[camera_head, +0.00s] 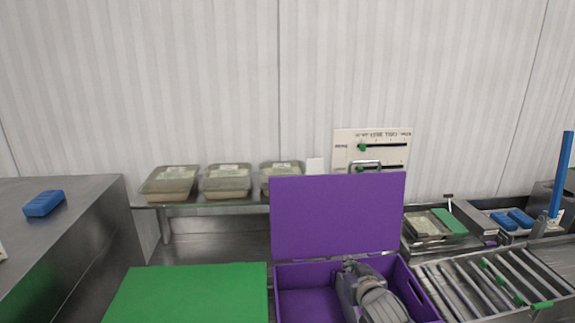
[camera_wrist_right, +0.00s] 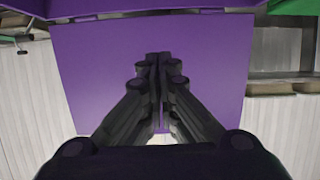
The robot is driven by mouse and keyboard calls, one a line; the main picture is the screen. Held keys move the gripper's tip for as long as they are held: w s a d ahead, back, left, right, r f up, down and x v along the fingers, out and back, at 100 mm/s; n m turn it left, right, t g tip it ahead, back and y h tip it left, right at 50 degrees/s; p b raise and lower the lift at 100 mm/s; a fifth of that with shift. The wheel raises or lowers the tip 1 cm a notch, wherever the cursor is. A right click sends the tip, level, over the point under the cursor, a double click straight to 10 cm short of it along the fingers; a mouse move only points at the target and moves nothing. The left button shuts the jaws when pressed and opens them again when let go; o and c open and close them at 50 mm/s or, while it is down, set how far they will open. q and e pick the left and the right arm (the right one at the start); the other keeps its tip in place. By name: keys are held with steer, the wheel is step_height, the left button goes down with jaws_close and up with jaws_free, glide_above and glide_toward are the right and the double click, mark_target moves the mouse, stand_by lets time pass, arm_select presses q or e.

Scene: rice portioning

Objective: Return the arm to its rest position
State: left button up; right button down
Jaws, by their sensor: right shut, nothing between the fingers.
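My right gripper (camera_wrist_right: 158,60) is shut with nothing between its fingers. In the head view the right arm and gripper (camera_head: 352,268) reach over the open purple box (camera_head: 300,300) at the bottom centre. The box's purple lid (camera_head: 338,215) stands upright behind the gripper. In the right wrist view the lid (camera_wrist_right: 90,65) fills the middle behind the fingers. My left gripper is not in view.
A green board (camera_head: 190,295) lies left of the box. Lidded containers (camera_head: 227,178) stand on a shelf behind. A roller conveyor (camera_head: 490,285) is at the right. A blue block (camera_head: 44,203) lies on the left steel counter (camera_head: 75,225).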

steer(key=s+f+g, duration=0.2)
steer(key=s+f, duration=0.2)
steer(key=s, duration=0.3)
steer(key=s+a+f+g, duration=0.15)
steer(key=s+f, duration=0.25)
steer(key=s, duration=0.4)
steer(key=s+f+g, duration=0.2)
steer(key=s+f, duration=0.2)
steer(key=s, duration=0.3)
steer(key=s+d+f+n+g, duration=0.15)
steer(key=s+g, duration=0.35)
steer(key=s, duration=1.6)
step_height(320, 180, down, 35)
steer(key=s+g+b, duration=0.1)
steer(key=s+b, duration=0.1)
steer(key=b, duration=0.6)
steer(key=s+d+f+b, duration=0.1)
steer(key=s+f+b, duration=0.2)
steer(key=s+f, duration=0.5)
steer(key=s+d+f+g+b, duration=0.1)
steer(key=s+d+f+b, duration=0.1)
steer(key=s+f, duration=0.6)
step_height(320, 180, down, 6)
steer(key=shift+s+r+b, duration=0.1)
steer(key=shift+s+b, duration=0.1)
steer(key=shift+b, duration=0.5)
